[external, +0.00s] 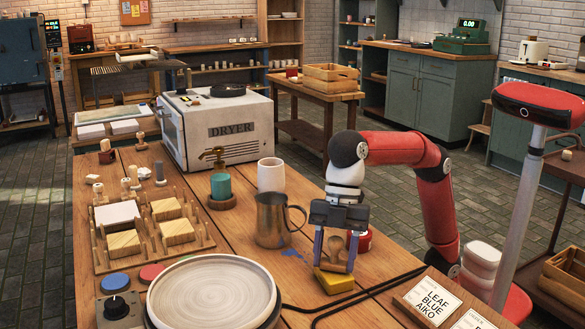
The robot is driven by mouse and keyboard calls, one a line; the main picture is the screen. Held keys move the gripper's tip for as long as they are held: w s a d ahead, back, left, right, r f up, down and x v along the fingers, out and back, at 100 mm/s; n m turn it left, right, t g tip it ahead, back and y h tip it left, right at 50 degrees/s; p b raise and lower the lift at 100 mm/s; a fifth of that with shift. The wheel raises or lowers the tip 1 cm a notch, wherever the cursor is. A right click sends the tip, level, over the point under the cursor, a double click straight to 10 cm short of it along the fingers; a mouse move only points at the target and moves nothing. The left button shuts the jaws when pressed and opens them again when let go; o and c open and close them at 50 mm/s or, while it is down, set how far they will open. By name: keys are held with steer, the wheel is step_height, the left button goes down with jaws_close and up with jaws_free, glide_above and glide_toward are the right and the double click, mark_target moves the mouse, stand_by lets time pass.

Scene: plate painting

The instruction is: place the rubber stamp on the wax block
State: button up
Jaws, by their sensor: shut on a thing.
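My gripper (335,262) points down over the right part of the wooden table. It is shut on a light wooden thing with a rounded handle, which looks like the rubber stamp (335,244). A yellow block (335,282), likely the wax block, lies flat on the table directly under the gripper. The fingertips are at or just above its top. I cannot tell whether the stamp touches the block, as the fingers partly hide its lower end.
A metal pitcher (270,222) stands close left of my gripper, and a red pot (363,238) is right behind it. A large round plate (213,291) is at the front left. A black cable (350,303) runs in front of the yellow block. A peg board (190,247) with several blocks is farther left.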

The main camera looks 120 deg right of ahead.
steer(key=shift+f, duration=0.2)
steer(key=o, duration=1)
steer(key=shift+c, duration=0.2)
steer(key=shift+d+r, duration=0.1)
steer(key=shift+r, duration=0.5)
steer(key=p+v, duration=0.3)
steer(key=v, duration=0.8)
steer(key=shift+p, duration=0.4)
steer(key=shift+s, duration=0.15)
